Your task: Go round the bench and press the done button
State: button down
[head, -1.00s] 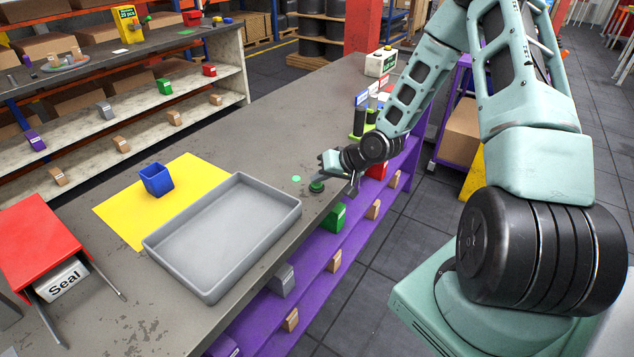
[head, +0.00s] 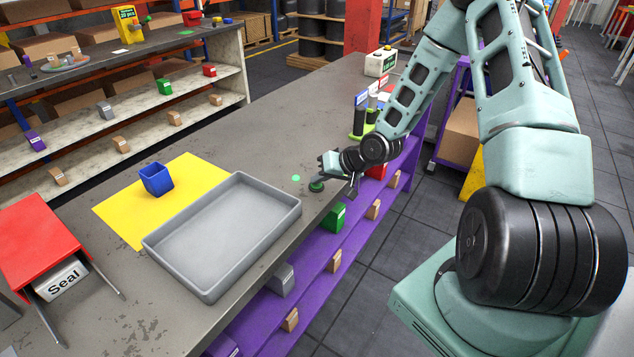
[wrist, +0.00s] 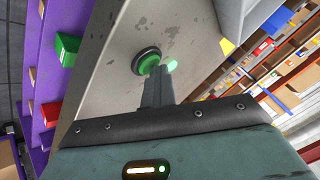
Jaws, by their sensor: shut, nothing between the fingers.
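The done button is a green dome in a dark ring (wrist: 147,62) on the bench top, near the bench's edge. It also shows in the head view (head: 316,186), just right of the grey tray. My gripper (wrist: 158,76) is shut and empty, with its fingertips right at the button's edge in the wrist view. I cannot tell whether they touch it. A lit green spot (wrist: 172,65) lies beside the button, and it shows in the head view (head: 296,178) too. The grey bench top (head: 265,140) stretches away under my arm.
A grey tray (head: 293,205), a yellow mat (head: 205,172) with a blue cup (head: 156,180), and a red sealer (head: 40,240) are on the bench. Purple shelves (head: 320,262) with small bins run below its edge. Clear floor (head: 375,270) lies between the bench and my base.

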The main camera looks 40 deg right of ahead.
aim_at(320, 186)
jog(key=shift+s+f, duration=0.15)
jog(key=shift+p, duration=0.4)
jog(key=shift+r, duration=0.3)
notch_tip(320, 186, up, 6)
jog(key=p, duration=0.6)
dwell(0.4)
